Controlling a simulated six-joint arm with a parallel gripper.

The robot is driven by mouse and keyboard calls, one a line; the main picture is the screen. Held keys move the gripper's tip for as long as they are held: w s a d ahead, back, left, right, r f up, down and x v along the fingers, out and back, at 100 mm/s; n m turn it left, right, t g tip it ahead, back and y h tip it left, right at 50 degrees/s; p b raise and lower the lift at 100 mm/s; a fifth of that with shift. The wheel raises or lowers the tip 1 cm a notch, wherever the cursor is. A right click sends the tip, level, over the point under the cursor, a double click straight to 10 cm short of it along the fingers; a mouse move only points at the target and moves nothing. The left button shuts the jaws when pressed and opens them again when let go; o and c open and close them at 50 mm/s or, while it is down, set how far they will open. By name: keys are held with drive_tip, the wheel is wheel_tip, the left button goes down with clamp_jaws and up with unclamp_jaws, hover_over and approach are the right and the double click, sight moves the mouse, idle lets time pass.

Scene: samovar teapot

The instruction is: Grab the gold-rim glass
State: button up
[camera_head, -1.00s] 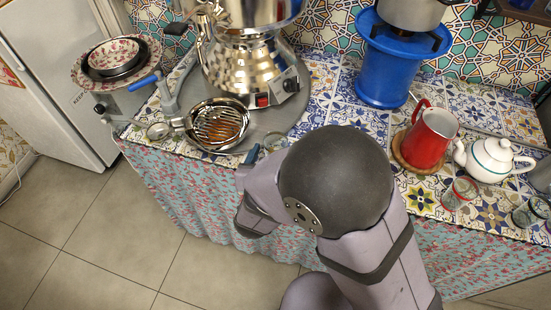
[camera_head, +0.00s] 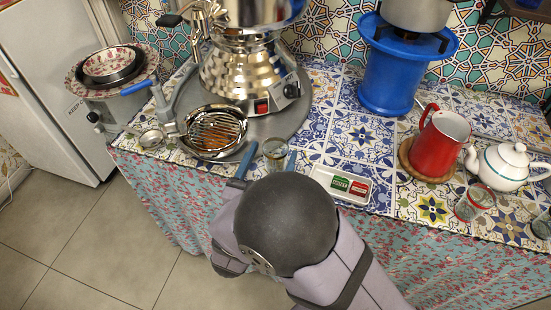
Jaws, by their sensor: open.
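A small clear glass (camera_head: 275,150) with a yellowish, gold-looking rim stands at the front edge of the round grey tray (camera_head: 297,122), below the samovar. My gripper (camera_head: 269,160) is open, its two blue fingers pointing at the counter's back. One finger is to the left of the glass and the other to its right in the picture. I cannot tell whether either finger touches the glass. My dark round wrist joint hides the gripper's base.
The samovar (camera_head: 238,75) stands just behind the glass, with a drip bowl (camera_head: 214,132) to the left. A white tray (camera_head: 322,172) with small green and red packs lies to the right. Farther right are a red jug (camera_head: 437,145), white teapot (camera_head: 502,163) and red-rimmed glass (camera_head: 476,203).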

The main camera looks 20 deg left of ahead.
sight(279, 144)
drive_tip(key=shift+w+d+r, duration=0.15)
drive_tip(key=shift+w+d, duration=0.05)
drive_tip(key=shift+w, duration=0.85)
drive_tip(key=shift+w+d+r, duration=0.1)
drive_tip(key=shift+w+d, duration=0.05)
drive_tip(key=shift+w, duration=1.5)
drive_tip(key=shift+a, duration=0.1)
drive_tip(key=c, duration=1.2)
